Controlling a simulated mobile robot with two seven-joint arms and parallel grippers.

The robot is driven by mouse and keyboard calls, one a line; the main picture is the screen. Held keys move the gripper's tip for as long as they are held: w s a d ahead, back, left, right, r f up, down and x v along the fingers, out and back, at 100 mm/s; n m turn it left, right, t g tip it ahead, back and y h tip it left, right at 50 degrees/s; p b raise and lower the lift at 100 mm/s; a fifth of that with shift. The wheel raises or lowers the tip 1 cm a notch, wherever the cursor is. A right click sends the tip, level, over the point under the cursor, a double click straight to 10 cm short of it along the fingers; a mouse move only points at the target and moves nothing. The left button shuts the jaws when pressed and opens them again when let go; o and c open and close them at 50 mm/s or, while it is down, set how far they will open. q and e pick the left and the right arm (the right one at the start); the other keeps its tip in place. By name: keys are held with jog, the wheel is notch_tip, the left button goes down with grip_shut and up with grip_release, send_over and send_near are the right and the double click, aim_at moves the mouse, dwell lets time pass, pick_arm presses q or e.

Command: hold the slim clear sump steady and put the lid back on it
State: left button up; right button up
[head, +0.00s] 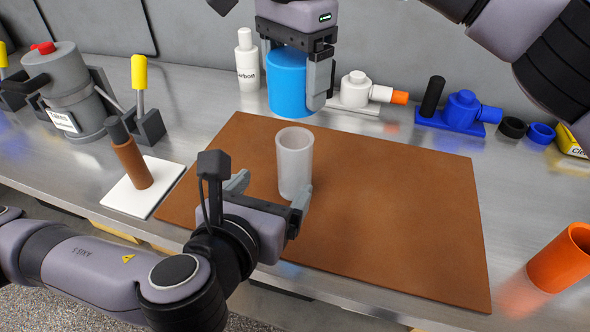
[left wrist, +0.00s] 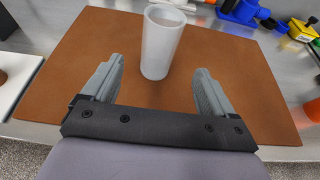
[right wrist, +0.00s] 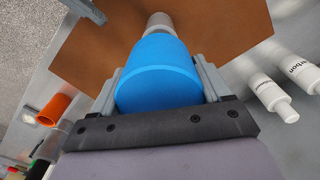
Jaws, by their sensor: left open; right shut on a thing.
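The slim clear sump (head: 295,165) is a frosted, open-topped cup standing upright on the brown mat. It also shows in the left wrist view (left wrist: 161,45). My left gripper (head: 270,190) is open, its fingers on either side of the sump's near side, with the sump just beyond the fingertips in the left wrist view (left wrist: 158,75). The blue lid (head: 288,82) is a wide cylinder held by my right gripper (head: 318,85), above and behind the sump. In the right wrist view the lid (right wrist: 158,75) sits between the fingers and partly hides the sump (right wrist: 160,20).
The brown mat (head: 400,210) is mostly bare to the right of the sump. A white bottle (head: 247,62), a white valve (head: 355,92) and a blue pump (head: 460,112) stand along the back. A brown cylinder (head: 132,163) stands on a white pad at left; an orange cup (head: 560,260) is at right.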

aim_at(289, 167)
pick_arm(q)
jog(key=x, duration=1.1)
jog(key=shift+w+d+f, duration=0.1)
jog(key=shift+w+f, duration=0.05)
jog(key=shift+w, duration=0.1)
jog(key=c, duration=1.5)
pick_arm(e)
jog(key=shift+f, duration=2.5)
jog(key=shift+f, duration=0.15)
jog(key=shift+f, duration=0.75)
jog(key=shift+f, duration=0.6)
pick_arm(q)
grip_shut()
pick_arm(e)
jog(key=shift+m, duration=1.5)
